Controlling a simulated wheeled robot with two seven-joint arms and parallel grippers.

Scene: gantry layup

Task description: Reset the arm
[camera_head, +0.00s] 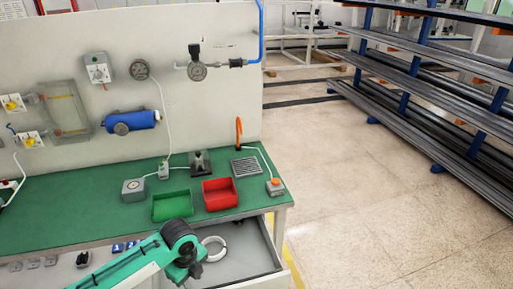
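My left arm (125,265), green and black, comes in from the bottom left in the head view. It reaches up to a dark rounded joint (178,232) in front of the bench. Past the joint it bends down to a small green and black end part (184,268) over the open drawer. I cannot make out fingers there or whether they are open or shut. Nothing is visibly held. My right arm and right gripper are not in view.
The green bench top (70,205) carries a green bin (172,205), a red bin (220,194), a grey grille (245,167) and small devices. An open drawer (262,250) holds a white ring (214,248). Pipe racks (430,95) stand right; the floor (340,180) between is clear.

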